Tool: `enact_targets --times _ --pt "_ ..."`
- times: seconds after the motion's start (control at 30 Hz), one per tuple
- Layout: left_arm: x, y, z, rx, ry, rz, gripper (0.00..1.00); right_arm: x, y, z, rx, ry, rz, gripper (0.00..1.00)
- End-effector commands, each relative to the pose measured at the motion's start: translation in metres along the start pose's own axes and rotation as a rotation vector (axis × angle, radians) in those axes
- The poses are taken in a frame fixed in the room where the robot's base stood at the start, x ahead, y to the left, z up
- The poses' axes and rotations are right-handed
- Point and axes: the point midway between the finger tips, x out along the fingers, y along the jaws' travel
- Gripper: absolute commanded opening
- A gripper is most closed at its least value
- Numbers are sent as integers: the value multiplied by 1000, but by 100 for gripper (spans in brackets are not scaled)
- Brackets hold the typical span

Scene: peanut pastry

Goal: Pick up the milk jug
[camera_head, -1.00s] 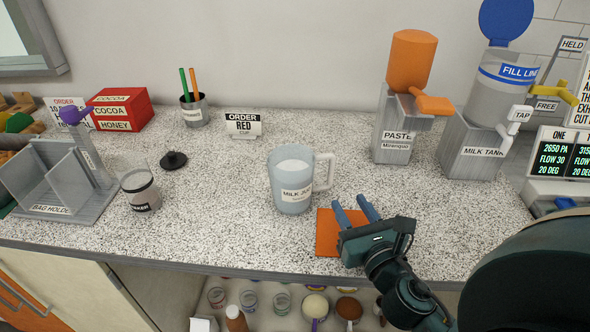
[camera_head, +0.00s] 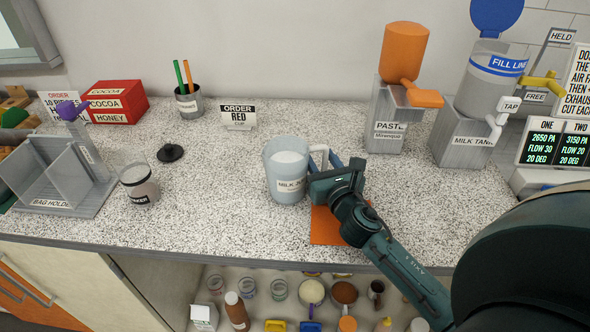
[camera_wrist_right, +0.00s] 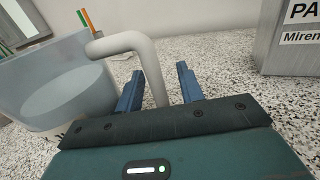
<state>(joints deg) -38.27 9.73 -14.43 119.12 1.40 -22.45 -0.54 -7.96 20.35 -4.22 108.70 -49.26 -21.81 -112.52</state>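The milk jug (camera_head: 287,172) is a pale, see-through jug with white milk inside and a label. It stands upright on the speckled counter, its white handle (camera_head: 320,155) pointing right. My right gripper (camera_head: 336,162) is at the handle. In the right wrist view, the jug (camera_wrist_right: 55,88) is at the left and the handle (camera_wrist_right: 150,75) comes down between the two blue fingers of the open gripper (camera_wrist_right: 158,90). A gap shows between the handle and the right finger; contact on the left is unclear. My left gripper is not in view.
An orange mat (camera_head: 326,228) lies just in front of the jug, partly under my right arm. The paste dispenser (camera_head: 388,125) and milk tank (camera_head: 466,140) stand at the right. A shaker (camera_head: 140,186) and black lid (camera_head: 170,153) are left; counter between is clear.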

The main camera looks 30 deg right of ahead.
Motion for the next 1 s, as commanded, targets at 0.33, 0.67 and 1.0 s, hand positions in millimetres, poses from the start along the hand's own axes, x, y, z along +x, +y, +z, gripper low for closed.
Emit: enact_targets --times 0.33,0.67,1.0 --pt "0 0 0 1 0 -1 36 2 0 -1 0 1 1 30" --pt "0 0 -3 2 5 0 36 1 0 0 0 1 1 3" --pt "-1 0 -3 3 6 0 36 1 0 0 0 1 1 0"
